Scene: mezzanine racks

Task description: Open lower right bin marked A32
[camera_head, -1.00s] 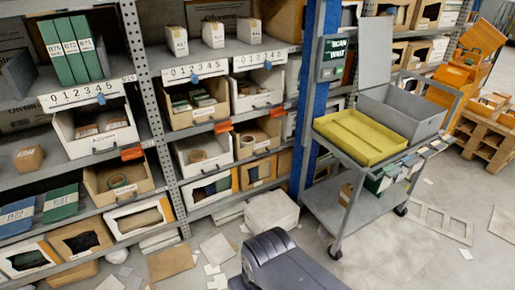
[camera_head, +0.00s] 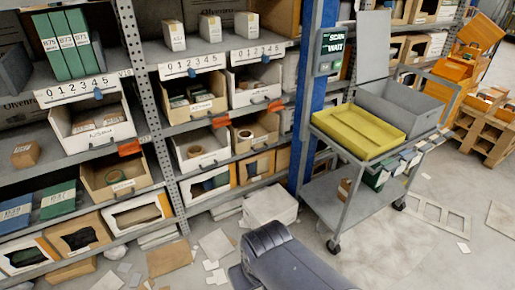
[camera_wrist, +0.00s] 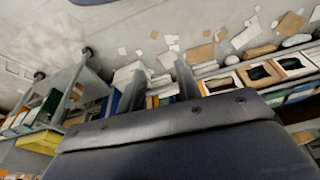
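A rack (camera_head: 145,100) holds two rows of bins in its right bay. The lower right bin (camera_head: 252,142) is a brown box with a dark handle and a roll inside; its label is too small to read. To its left is a white bin (camera_head: 201,150) with a tape roll. Above are a tan bin (camera_head: 192,101) and a white bin (camera_head: 255,92). My dark arm reaches in from the bottom of the head view, well below and apart from the bins. In the wrist view my gripper (camera_wrist: 157,84) has two fingers standing apart, with nothing between them.
A grey cart (camera_head: 352,205) with a yellow tray (camera_head: 358,132) stands right of the rack. A blue post (camera_head: 312,100) and a white block (camera_head: 270,204) are beside the rack. Loose papers and cardboard (camera_head: 168,258) litter the floor. Floor right of the cart is more open.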

